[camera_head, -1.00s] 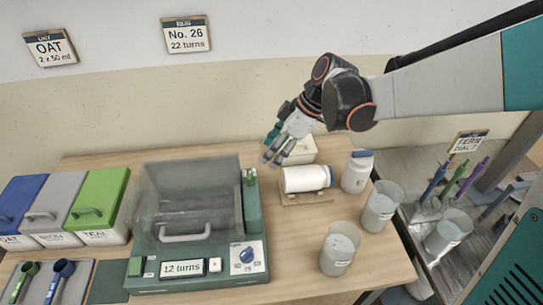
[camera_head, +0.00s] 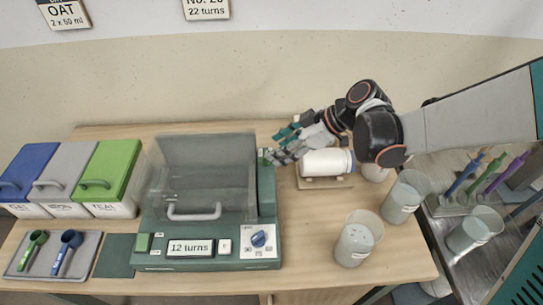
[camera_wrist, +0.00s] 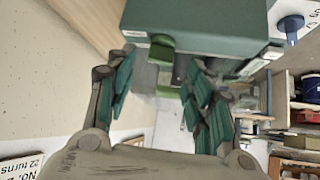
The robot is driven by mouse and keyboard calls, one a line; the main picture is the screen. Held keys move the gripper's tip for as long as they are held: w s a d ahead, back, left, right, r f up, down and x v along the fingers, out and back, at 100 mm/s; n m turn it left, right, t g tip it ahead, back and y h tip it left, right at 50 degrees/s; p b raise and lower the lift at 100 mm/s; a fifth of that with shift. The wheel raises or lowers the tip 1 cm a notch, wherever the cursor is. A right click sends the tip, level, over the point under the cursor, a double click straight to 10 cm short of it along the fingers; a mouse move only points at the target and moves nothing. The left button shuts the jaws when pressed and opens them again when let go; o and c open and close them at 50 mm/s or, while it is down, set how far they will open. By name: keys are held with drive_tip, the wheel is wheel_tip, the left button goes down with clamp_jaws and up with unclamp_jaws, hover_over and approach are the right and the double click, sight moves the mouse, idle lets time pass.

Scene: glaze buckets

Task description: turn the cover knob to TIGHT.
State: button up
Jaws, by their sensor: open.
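A green machine (camera_head: 205,263) with a clear cover (camera_head: 200,150) and grey handle stands on the table; the cover looks lowered. A small green knob (camera_head: 264,158) is on top of its right column, partly hidden by my fingers; a green part (camera_wrist: 162,50) shows between the fingers in the wrist view. A blue dial knob (camera_head: 258,239) is on the front panel and also shows in the wrist view (camera_wrist: 290,24). My gripper (camera_head: 279,149) is open, its fingertips close beside the green knob; contact cannot be told. The knobs' markings are too small to read.
A white jar (camera_head: 326,162) lies on a wooden stand (camera_head: 322,183) right of the machine, under my wrist. Clear beakers (camera_head: 358,240) (camera_head: 405,197) stand to the right. Lidded bins (camera_head: 108,175) and a scoop tray (camera_head: 22,271) are left.

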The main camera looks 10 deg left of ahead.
drive_tip(key=shift+b+x, duration=0.5)
drive_tip(key=shift+x, duration=1.6)
